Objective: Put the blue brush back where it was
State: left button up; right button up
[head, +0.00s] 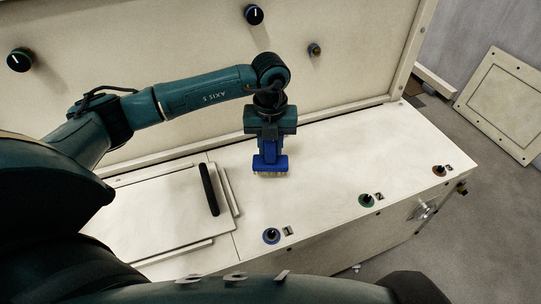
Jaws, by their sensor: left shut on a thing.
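The blue brush (270,166) is in the middle of the head view, with its blue block lowest and pale bristles just showing under it. My left gripper (269,146) is above it, pointing down, and is shut on it. The brush is over the pale top of the cabinet (330,150); I cannot tell whether the bristles touch the surface. The gripper hides the upper part of the brush. My right gripper is not in view.
A sliding lid with a black handle (209,189) lies to the left. Knobs with blue (271,236), green (367,200) and orange (439,170) rings line the front edge. The back panel carries black dials (254,14). The top right of the brush is clear.

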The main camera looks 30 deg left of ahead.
aim_at(270, 156)
pick_arm(q)
notch_tip(270, 156, down, 3)
jog(key=shift+f, duration=0.25)
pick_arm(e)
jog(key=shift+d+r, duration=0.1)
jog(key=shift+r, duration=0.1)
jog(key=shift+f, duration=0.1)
pick_arm(q)
jog(key=shift+f+b, duration=0.25)
jog(key=shift+b, duration=0.05)
jog(key=o, duration=1.1)
jog(key=shift+r, duration=0.1)
jog(key=shift+c, duration=0.2)
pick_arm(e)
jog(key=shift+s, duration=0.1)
